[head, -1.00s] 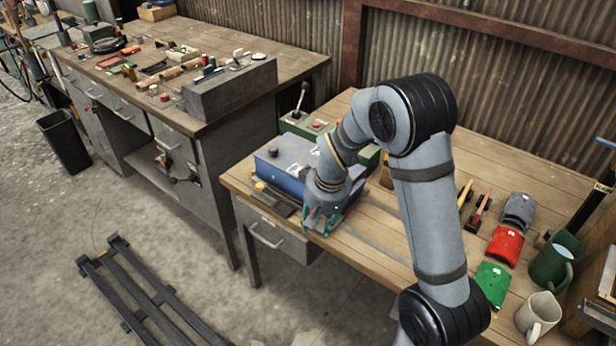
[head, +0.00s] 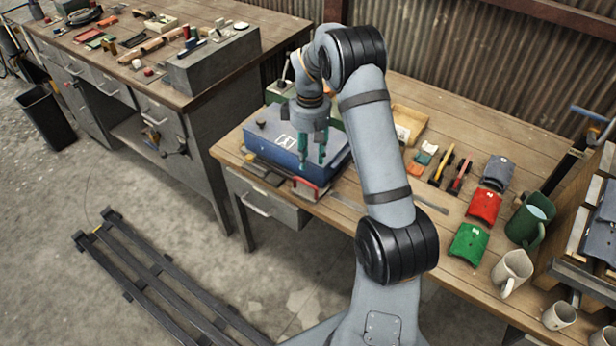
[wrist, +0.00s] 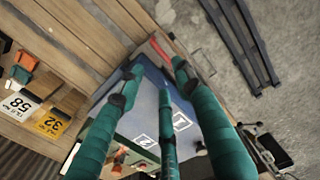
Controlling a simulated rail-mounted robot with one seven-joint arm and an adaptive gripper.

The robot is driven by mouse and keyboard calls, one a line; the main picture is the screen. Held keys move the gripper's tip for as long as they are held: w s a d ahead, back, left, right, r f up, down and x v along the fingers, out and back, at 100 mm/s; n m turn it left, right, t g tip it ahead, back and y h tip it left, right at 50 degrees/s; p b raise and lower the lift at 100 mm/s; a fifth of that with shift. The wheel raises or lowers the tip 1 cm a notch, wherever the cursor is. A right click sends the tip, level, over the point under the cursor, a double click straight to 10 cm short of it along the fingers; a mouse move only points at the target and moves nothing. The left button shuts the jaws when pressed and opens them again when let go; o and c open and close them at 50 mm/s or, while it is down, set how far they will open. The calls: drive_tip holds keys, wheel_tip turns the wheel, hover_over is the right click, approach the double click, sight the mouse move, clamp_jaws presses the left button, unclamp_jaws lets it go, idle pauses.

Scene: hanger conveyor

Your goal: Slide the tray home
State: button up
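My gripper (head: 313,161) is at the blue box (head: 279,137), with its teal fingers spread and nothing visible between them. In the wrist view the fingers (wrist: 155,72) stand apart over the box (wrist: 148,112), which has white labels on it. I cannot tell whether a fingertip touches the box. Which part the task calls the tray is not clear. A small red piece (head: 305,189) sits at the box's front.
Coloured cloth-like pieces (head: 483,206), a green mug (head: 531,218) and white mugs (head: 512,270) stand to the right on the bench. A closed-looking drawer (head: 262,203) is under the bench front. Black rails (head: 150,275) lie on the floor.

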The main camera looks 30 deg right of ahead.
wheel_tip(320, 180, down, 9)
drive_tip(key=shift+f+p, duration=0.2)
drive_tip(key=shift+p, duration=0.5)
drive_tip(key=c, duration=0.4)
clamp_jaws()
